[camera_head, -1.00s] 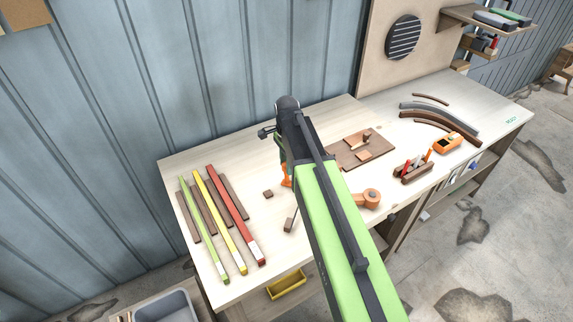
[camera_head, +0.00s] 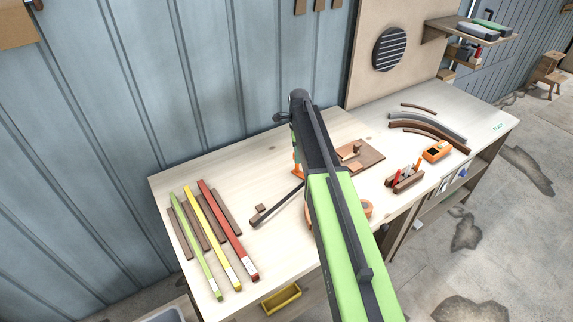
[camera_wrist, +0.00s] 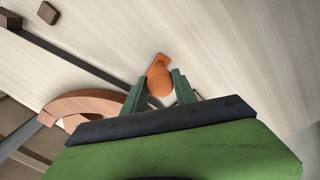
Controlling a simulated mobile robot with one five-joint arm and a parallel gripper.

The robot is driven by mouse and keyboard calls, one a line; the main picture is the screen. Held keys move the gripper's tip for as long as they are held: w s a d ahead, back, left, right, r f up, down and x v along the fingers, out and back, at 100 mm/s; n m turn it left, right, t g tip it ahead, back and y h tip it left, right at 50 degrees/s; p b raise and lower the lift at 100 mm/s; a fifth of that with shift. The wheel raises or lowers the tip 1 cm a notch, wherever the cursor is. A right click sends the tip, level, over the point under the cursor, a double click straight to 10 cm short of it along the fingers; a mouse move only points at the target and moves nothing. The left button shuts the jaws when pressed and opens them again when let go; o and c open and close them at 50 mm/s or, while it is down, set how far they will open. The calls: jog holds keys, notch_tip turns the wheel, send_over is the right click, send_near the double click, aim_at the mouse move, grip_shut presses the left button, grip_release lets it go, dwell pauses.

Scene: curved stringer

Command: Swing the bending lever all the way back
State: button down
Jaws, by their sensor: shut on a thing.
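The orange bending lever (camera_wrist: 158,84) shows in the wrist view, its rounded end between the two green fingers of my gripper (camera_wrist: 160,88). My gripper is shut on it. In the head view, a bit of orange (camera_head: 297,169) shows beside my gripper, and my arm hides most of the rest. A long dark bar (camera_head: 277,204) runs from under my arm to the lower left.
Red (camera_head: 228,228), yellow (camera_head: 212,235) and green (camera_head: 195,240) strips lie at the bench's left. A brown board (camera_head: 372,160), a small tool holder (camera_head: 405,180), an orange device (camera_head: 437,150) and curved strips (camera_head: 430,128) lie to the right. Bare bench (camera_head: 270,165) is behind the bar.

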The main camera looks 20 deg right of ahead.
jog(key=w+d+m, duration=0.3)
jog(key=d, duration=0.4)
jog(key=shift+w+d, duration=0.25)
jog(key=shift+d, duration=0.1)
jog(key=shift+d, duration=0.1)
jog(key=c, duration=1)
grip_release()
notch_tip(320, 180, up, 18)
jog(key=p, duration=1.7)
jog(key=shift+f+p, duration=0.2)
jog(key=shift+p, duration=0.1)
